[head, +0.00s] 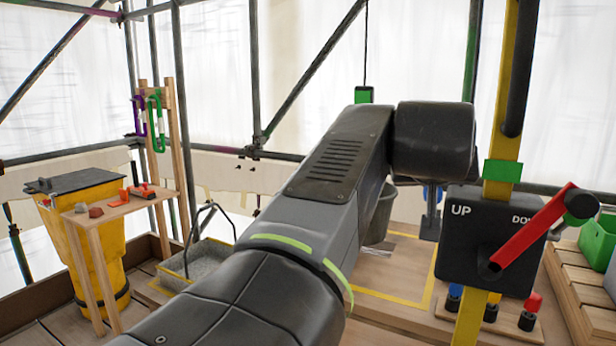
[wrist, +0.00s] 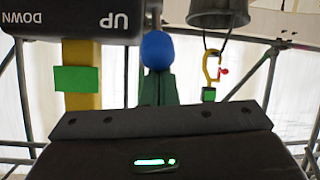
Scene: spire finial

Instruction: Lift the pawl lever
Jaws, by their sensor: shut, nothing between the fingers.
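The winch box (head: 490,240), dark and marked UP and DOWN, is on the yellow post. A red crank arm (head: 535,227) with a dark grip is on its front. In the wrist view, which is upside down, a blue ball knob (wrist: 157,50) on a thin grey stem stands beside the box (wrist: 75,18); I take it to be the pawl lever's end. My gripper (wrist: 156,90) is shut and empty, its fingertips close to the knob. I cannot tell whether they touch. In the head view my gripper (head: 430,230) hangs left of the box and partly hides the blue knob (head: 436,193).
A bucket (wrist: 218,12) hangs from a yellow hook (wrist: 212,66) near the box. Several coloured knobs (head: 490,308) stand below the box. A wooden stand (head: 110,208), yellow bin (head: 90,250) and grey tray (head: 213,262) are at left. Green crates (head: 600,240) are at right.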

